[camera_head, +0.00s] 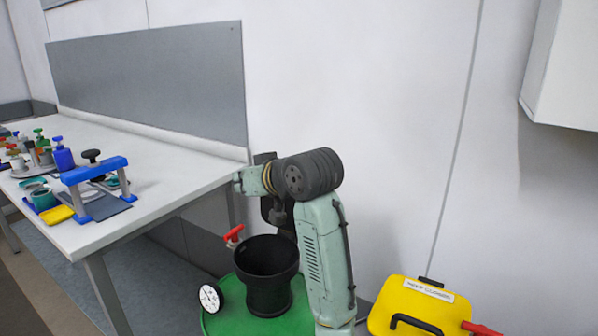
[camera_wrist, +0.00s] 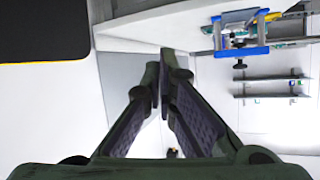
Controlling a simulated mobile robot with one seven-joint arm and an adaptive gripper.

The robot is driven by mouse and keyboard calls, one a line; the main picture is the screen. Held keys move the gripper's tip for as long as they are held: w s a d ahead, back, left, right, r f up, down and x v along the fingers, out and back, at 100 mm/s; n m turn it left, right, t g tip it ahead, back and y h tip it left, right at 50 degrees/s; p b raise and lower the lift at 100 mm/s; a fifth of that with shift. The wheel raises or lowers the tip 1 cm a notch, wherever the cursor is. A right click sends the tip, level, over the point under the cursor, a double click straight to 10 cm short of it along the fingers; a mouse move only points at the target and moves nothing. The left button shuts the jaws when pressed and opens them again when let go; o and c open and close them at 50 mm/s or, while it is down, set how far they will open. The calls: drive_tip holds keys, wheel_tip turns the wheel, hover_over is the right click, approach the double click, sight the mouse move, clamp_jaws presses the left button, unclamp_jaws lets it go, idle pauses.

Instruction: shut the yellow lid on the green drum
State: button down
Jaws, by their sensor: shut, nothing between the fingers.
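The green drum (camera_head: 232,306) stands at the bottom of the head view, its lower part cut off by the frame. A black flared neck (camera_head: 268,300) rises from its top. The yellow lid (camera_head: 394,299), with a black handle and a white label, is at the lower right, apart from the black neck. My arm covers the space between them, so any hinge is hidden. My gripper (camera_wrist: 165,65) is shut and empty in the wrist view, with its fingers converging. In the head view it is mostly hidden behind my arm and the neck.
A red-handled valve (camera_head: 234,234) and a round white dial (camera_head: 210,298) are beside the neck. A white table (camera_head: 160,180) at left carries a blue stand (camera_head: 95,174) and several bottles. A dark panel with a yellow edge (camera_wrist: 45,35) is unclear. A wall cabinet (camera_head: 565,70) hangs at upper right.

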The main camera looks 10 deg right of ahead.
drive_tip(key=w+d+r+m+g+h+p, duration=0.1)
drive_tip(key=w+d+r+m+g+h, duration=0.3)
drive_tip(key=w+d+m+h, duration=0.95)
drive_tip(key=a+f+p+x, duration=0.1)
drive_tip(key=p+x, duration=0.3)
drive_tip(key=x, duration=0.6)
drive_tip(key=shift+s+a+f+n+y+p, duration=0.15)
drive_tip(key=shift+s+a+n+p, duration=0.1)
drive_tip(key=shift+s+a, duration=0.45)
drive_tip(key=shift+s+a+f+n+y+p, duration=0.1)
drive_tip(key=shift+s+a+p, duration=0.1)
drive_tip(key=shift+s+a, duration=0.5)
drive_tip(key=shift+b, duration=0.35)
drive_tip(key=shift+s+a+t+h+b, duration=0.25)
drive_tip(key=shift+s+t+h+b, duration=0.2)
drive_tip(key=shift+b, duration=0.8)
